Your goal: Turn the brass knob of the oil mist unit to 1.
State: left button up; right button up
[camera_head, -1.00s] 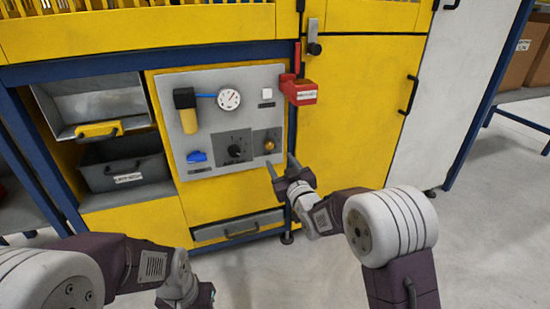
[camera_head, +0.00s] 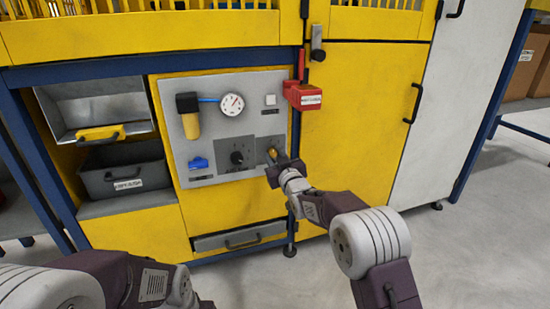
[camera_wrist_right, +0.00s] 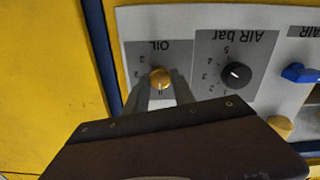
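The brass knob (camera_wrist_right: 160,77) sits on the dark OIL plate (camera_wrist_right: 151,52), which shows upside down in the right wrist view. Small numerals stand around it, but its pointer setting is too small to read. My right gripper (camera_wrist_right: 161,84) has one finger on each side of the knob and appears open. I cannot tell whether the fingers touch it. In the head view the knob (camera_head: 272,152) is partly hidden by my right gripper (camera_head: 274,160). My left arm is at the lower left of the head view, with its fingers out of view.
The black AIR bar knob (camera_wrist_right: 236,75) is close beside the OIL plate. A gauge (camera_head: 231,104), a filter (camera_head: 189,115), a blue valve (camera_head: 199,163) and a red box (camera_head: 304,96) are on or by the grey panel (camera_head: 215,132). A drawer (camera_head: 240,238) is below.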

grip_shut()
jog(key=m+p, duration=0.3)
jog(key=m, duration=0.1)
jog(key=shift+r, duration=0.1)
jog(key=m+p, duration=0.2)
jog(key=m, duration=0.2)
jog(key=shift+m+p, duration=0.3)
jog(key=shift+p, duration=0.05)
jog(key=shift+f, duration=0.2)
jog(key=o, duration=0.7)
grip_release()
jog(key=shift+c, duration=0.2)
